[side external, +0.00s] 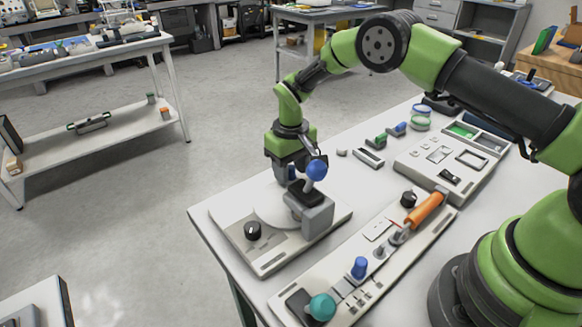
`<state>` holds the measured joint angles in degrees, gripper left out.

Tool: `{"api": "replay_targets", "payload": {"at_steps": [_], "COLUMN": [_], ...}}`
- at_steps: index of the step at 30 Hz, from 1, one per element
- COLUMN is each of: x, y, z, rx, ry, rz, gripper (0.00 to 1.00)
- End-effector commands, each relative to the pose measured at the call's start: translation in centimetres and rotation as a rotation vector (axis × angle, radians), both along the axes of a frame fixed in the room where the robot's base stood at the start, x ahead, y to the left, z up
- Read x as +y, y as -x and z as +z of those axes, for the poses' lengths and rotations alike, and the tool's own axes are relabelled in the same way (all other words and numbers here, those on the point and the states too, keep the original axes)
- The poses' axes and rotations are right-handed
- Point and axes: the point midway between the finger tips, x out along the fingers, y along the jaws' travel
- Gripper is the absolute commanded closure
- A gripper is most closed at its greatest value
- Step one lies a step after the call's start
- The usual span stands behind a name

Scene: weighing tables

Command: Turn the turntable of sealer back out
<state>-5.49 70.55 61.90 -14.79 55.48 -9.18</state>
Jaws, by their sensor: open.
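The sealer (231,238) is a pale flat unit at the table's left corner. Its turntable (266,214) is a round whitish disc, partly covered by a grey post (318,218) with a dark head and a blue ball lever (316,169). A black knob (253,231) is on the sealer's front left. My gripper (291,180) points down over the far side of the turntable, behind the dark head. It is open; its fingertips are largely hidden by the head and lever. A small blue part shows by the fingers; I cannot tell whether they touch it or the disc.
A long panel (352,302) with a teal ball, a blue knob and an orange handle (426,209) lies right of the sealer. Behind it are a grey fixture tray (483,183) and small green and blue parts. A narrow strip of table is clear behind the sealer.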

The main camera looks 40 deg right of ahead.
Motion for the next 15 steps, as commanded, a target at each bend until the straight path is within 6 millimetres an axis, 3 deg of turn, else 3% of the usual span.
{"api": "replay_targets", "payload": {"at_steps": [7,13,15], "x": [0.00,0.00,0.00], "y": [-0.01,-0.01,-0.01], "z": [-0.05,-0.04,-0.03], "rx": [-0.001,0.000,0.000], "ry": [0.000,0.000,0.000], "rz": [-0.001,0.000,0.000], "gripper": [0.54,1.00,1.00]}}
